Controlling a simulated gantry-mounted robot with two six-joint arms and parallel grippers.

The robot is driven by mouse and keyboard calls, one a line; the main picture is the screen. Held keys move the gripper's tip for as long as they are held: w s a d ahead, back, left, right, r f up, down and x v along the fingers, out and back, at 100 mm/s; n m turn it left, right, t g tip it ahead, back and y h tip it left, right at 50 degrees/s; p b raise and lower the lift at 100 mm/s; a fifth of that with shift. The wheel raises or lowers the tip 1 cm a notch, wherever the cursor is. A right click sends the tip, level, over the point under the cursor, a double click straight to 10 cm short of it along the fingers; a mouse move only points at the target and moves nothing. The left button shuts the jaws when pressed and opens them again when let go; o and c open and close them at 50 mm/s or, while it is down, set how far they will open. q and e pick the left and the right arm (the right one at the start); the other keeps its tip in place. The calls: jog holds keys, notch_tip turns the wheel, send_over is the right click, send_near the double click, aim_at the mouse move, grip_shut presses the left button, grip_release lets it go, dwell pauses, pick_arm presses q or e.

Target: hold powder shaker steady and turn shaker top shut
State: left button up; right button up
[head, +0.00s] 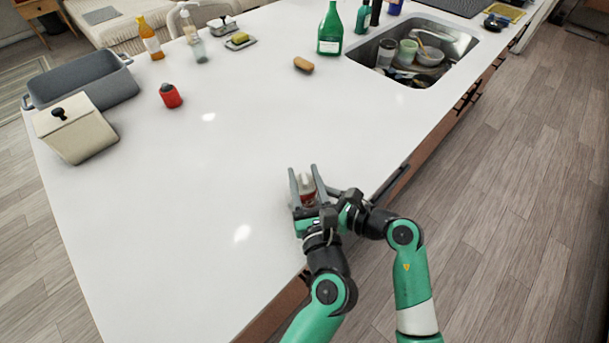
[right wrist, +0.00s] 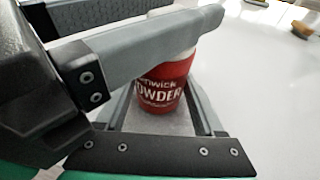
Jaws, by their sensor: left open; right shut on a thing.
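The powder shaker (head: 308,192) is red with a white top and stands near the counter's front edge, mostly hidden by my grippers. In the right wrist view its red body (right wrist: 162,94) carries white "POWDER" lettering and looks upright. My right gripper (right wrist: 163,104) is shut on the body, one finger on each side. My left gripper (head: 304,176) is open, its two fingers spread on either side of the shaker's upper part. One left finger crosses in front of the top in the right wrist view. The shaker top's turn position is hidden.
The white counter (head: 220,170) around the grippers is clear. A red container (head: 170,95), a cream canister (head: 75,130) and a grey tub (head: 85,75) stand at left. A brown sponge (head: 303,64) and the sink (head: 440,45) lie farther back.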

pick_arm(q)
grip_shut()
jog(key=m+h, duration=0.1)
jog(key=h, duration=0.1)
jog(key=m+h, duration=0.1)
jog(key=h, duration=0.1)
jog(key=shift+a+f+m, duration=0.1)
jog(key=shift+a+m, duration=0.05)
jog(key=shift+m, duration=0.25)
jog(key=shift+m+h, duration=0.9)
jog(key=shift+h, duration=0.5)
jog(key=shift+d, duration=0.2)
grip_release()
